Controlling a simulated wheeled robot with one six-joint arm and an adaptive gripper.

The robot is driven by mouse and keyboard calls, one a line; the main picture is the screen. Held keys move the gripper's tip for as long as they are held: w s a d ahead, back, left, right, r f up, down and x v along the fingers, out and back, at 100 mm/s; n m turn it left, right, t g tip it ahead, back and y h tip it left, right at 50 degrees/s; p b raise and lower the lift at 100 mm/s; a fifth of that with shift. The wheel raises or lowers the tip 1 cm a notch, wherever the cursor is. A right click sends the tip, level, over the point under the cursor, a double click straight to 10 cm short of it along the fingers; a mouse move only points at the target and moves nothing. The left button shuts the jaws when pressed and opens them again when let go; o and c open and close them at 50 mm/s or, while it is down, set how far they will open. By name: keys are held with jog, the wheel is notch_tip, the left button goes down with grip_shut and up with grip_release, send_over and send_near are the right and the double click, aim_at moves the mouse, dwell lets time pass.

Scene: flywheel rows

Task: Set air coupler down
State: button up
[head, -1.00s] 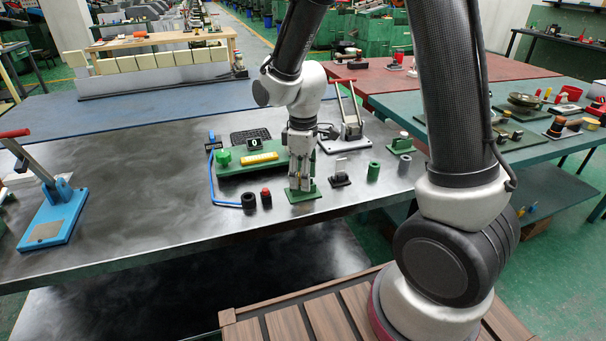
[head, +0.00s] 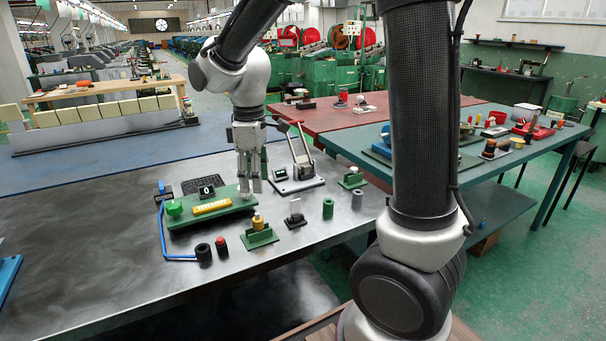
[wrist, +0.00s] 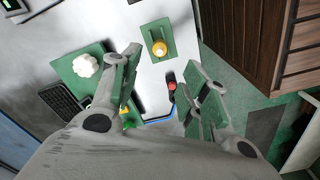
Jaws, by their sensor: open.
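A small brass-yellow fitting, which I take to be the air coupler (head: 258,223), stands upright on a green stand (head: 262,239) near the front of the dark metal table. In the wrist view the coupler (wrist: 159,48) shows from above as a round yellow top on the green plate (wrist: 178,33). My gripper (head: 249,196) is open and empty, above and behind the coupler and apart from it. Its open fingers (wrist: 163,92) also show in the wrist view, with nothing between them touching either finger.
Behind lies a green base (head: 182,222) with a yellow bar (head: 212,207), a green knob and a counter. A black ring (head: 203,252), a red-capped piece (head: 221,245), a small black stand (head: 295,217) and green cylinders (head: 328,208) stand nearby. The table's left part is clear.

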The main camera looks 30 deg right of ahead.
jog(key=s+d+r+m+t, duration=0.2)
jog(key=s+d+r+m, duration=0.2)
jog(key=s+d, duration=0.3)
jog(key=s+d+r+m+t, duration=0.2)
jog(key=s+d+r+m, duration=0.2)
jog(key=s+d+m, duration=0.3)
jog(key=s, duration=0.5)
jog(key=shift+d+r, duration=0.2)
jog(key=shift+d, duration=0.2)
